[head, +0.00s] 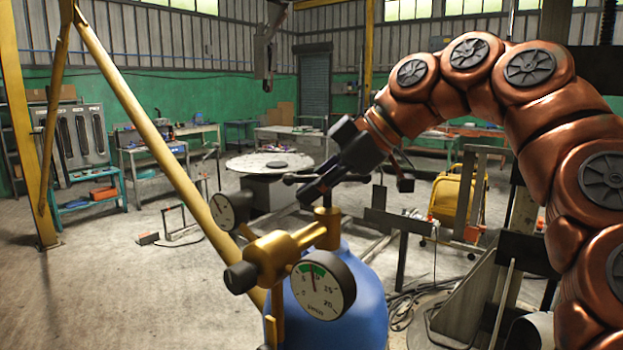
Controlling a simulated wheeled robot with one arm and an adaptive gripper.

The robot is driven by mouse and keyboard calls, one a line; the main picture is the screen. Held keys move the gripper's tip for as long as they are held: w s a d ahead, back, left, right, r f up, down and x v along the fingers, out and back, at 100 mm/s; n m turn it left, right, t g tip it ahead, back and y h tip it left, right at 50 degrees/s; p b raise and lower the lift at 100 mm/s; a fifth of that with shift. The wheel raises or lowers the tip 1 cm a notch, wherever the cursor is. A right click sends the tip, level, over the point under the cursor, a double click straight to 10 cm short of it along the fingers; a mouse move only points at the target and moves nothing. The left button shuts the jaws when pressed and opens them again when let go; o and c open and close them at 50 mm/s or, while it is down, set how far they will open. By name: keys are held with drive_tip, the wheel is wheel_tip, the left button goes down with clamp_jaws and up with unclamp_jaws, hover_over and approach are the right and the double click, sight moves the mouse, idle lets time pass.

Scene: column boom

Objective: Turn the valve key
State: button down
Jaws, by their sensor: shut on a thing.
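A blue gas cylinder (362,300) stands in the front middle with a brass valve (282,252) on top. The valve key (327,199) rises from the top of the valve, with its upper part mostly hidden behind my fingers. My gripper (312,191) comes in from the upper right and is shut on the valve key. The key looks upright.
A round white-faced gauge (323,286) and a second gauge (229,211) are on the valve. A yellow slanted pole (147,135) passes close on the left. A round table (252,163) and a yellow cart (458,203) stand behind. Open floor lies at left.

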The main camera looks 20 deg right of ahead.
drive_tip(key=shift+s+r+n+g+y+p, duration=0.1)
drive_tip(key=shift+r+n+g+y+p, duration=0.1)
drive_tip(key=shift+n+g+p, duration=0.4)
drive_tip(key=shift+s+r+n+g+y+p, duration=0.1)
drive_tip(key=shift+n+g+y+p, duration=0.15)
drive_tip(key=shift+n+p, duration=0.55)
drive_tip(key=shift+f, duration=0.1)
drive_tip(key=shift+f+g+p, duration=0.1)
drive_tip(key=shift+g+p, duration=0.2)
drive_tip(key=shift+g, duration=0.05)
drive_tip(key=c, duration=1.4)
unclamp_jaws()
drive_tip(key=shift+f, duration=0.1)
drive_tip(key=shift+o, duration=0.2)
drive_tip(key=shift+f+b, duration=0.1)
drive_tip(key=shift+b, duration=0.4)
